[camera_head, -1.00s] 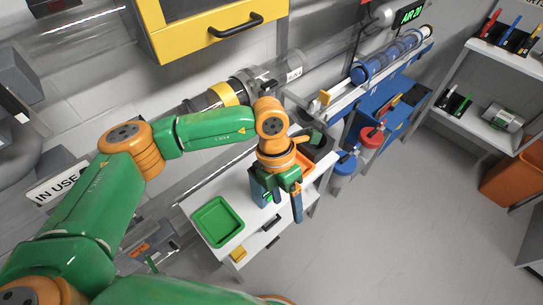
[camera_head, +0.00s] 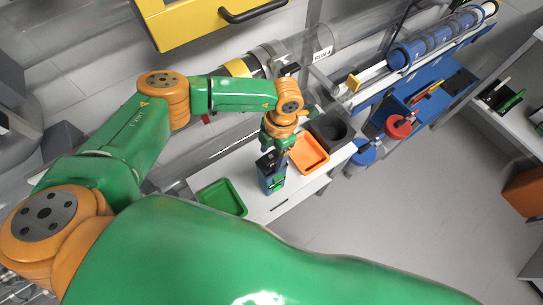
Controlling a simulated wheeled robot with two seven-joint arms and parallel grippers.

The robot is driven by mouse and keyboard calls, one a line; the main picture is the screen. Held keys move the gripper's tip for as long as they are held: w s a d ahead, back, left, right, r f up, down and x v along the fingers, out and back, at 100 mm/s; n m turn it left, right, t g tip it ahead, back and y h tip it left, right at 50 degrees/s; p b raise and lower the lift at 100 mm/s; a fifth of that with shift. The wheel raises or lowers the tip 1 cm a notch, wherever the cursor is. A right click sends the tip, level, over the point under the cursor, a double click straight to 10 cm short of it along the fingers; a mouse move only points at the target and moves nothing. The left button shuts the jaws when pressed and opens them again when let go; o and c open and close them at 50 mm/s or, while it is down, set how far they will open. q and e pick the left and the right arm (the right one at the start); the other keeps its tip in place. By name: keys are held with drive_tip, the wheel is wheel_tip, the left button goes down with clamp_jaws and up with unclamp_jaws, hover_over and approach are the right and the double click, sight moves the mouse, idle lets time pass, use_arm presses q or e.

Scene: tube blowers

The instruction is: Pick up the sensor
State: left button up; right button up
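The sensor seems to be a small dark blue upright box (camera_head: 271,177) with a green-lit face, on the white table between the green tray and the orange tray. My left gripper (camera_head: 275,152) is right at the top of this box, pointing down. Its fingers are small and dark against the box, so I cannot tell whether they are open or closed on it. My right gripper is out of view; a large green arm link of mine fills the bottom of the picture.
On the white table (camera_head: 257,201) are a green tray (camera_head: 222,197), an orange tray (camera_head: 309,154) and a dark grey bin (camera_head: 329,130). A yellow cabinet (camera_head: 185,22) hangs above. A blue bench (camera_head: 420,97) stands right. Floor is clear in front.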

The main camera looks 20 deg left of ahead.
use_arm(q)
drive_tip(key=shift+s+r, duration=0.2)
drive_tip(key=shift+s, duration=0.15)
clamp_jaws()
drive_tip(key=shift+w, duration=0.15)
drive_tip(key=shift+w, duration=0.1)
